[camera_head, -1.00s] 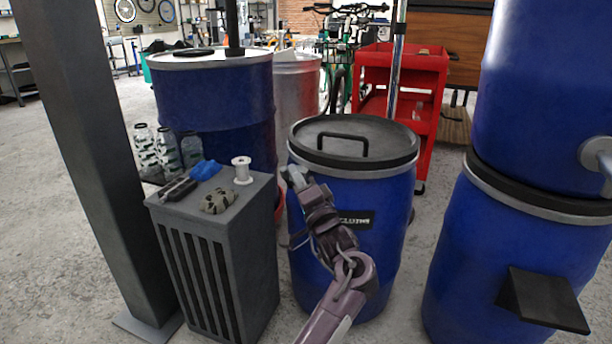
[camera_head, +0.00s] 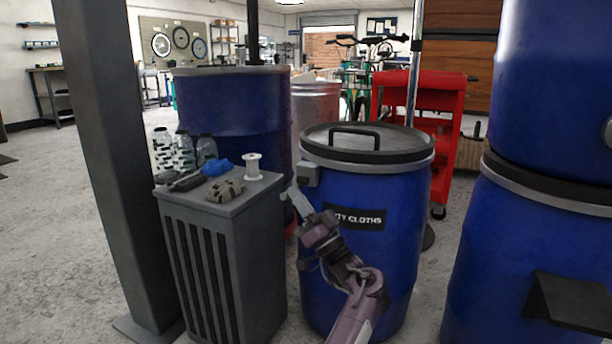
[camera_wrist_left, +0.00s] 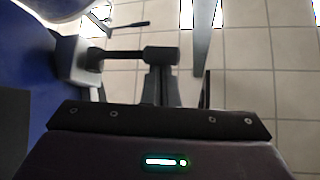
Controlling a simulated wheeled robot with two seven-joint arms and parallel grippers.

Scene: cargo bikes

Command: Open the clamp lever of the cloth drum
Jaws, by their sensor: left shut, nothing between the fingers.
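The cloth drum (camera_head: 388,245) is blue with a dark lid, a lid handle and a black label partly reading "CLOTHS". A grey clamp block (camera_head: 307,175) sits at the left of its rim. In the left wrist view, the clamp block (camera_wrist_left: 78,60) is beside the blue drum wall, and a lever-like bar (camera_wrist_left: 125,56) reaches from it towards my fingertips. My left gripper (camera_head: 300,203) is shut and empty, just below the clamp block; its fingers (camera_wrist_left: 160,85) reach the bar's end. Whether they touch it is unclear. My right gripper is out of view.
A grey slatted cabinet (camera_head: 230,260) stands close on the left with a white spool (camera_head: 253,166), a blue item and bottles near it. A grey post (camera_head: 110,150) stands further left. Stacked blue drums (camera_head: 535,235) stand on the right, and a red trolley (camera_head: 450,120) behind.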

